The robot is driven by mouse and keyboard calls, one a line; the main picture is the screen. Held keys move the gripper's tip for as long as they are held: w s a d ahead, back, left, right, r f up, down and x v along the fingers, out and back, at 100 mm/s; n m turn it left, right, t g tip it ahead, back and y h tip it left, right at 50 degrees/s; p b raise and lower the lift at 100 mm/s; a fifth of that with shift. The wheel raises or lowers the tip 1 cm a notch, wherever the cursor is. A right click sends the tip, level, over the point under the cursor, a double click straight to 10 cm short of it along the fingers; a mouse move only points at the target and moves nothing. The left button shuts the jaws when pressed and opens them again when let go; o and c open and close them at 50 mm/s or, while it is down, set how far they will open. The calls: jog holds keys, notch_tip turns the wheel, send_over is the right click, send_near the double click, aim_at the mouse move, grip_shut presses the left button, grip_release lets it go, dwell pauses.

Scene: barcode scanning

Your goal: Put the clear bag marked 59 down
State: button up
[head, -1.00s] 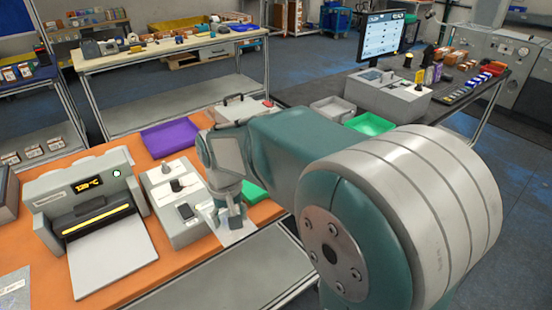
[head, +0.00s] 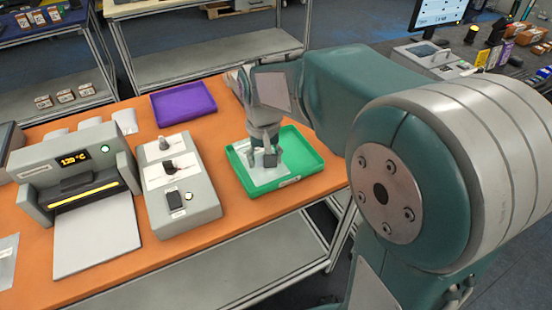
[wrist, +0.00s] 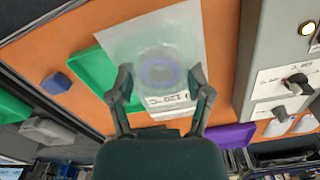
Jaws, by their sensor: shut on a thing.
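My gripper (head: 265,160) is shut on a clear bag (head: 251,176) over the green tray (head: 317,160) on the orange table. In the wrist view the bag (wrist: 150,35) hangs between the two fingertips (wrist: 160,88), with a bluish ring inside. The bag covers part of the green tray (wrist: 88,68) there. I cannot tell whether the bag touches the tray floor.
A grey control box (head: 180,190) stands left of the green tray, with a heat sealer (head: 75,170) further left. A purple tray (head: 183,102) lies behind. The orange table's front edge is close to the green tray.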

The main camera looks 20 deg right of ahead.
jog(key=w+d+f, duration=0.4)
jog(key=w, duration=0.1)
jog(key=w+d+f, duration=0.2)
jog(key=shift+w+f, duration=0.15)
jog(key=shift+f, duration=0.15)
jog(key=shift+w+a+f, duration=0.3)
jog(key=shift+a+f, duration=0.1)
notch_tip(320, 180, down, 3)
jog(key=shift+w+f, duration=0.15)
jog(key=shift+f, duration=0.05)
jog(key=shift+d, duration=0.4)
jog(key=o, duration=1.3)
jog(key=shift+a+f, duration=0.1)
jog(key=shift+f, duration=0.05)
jog(key=shift+a, duration=0.3)
jog(key=shift+d, duration=0.15)
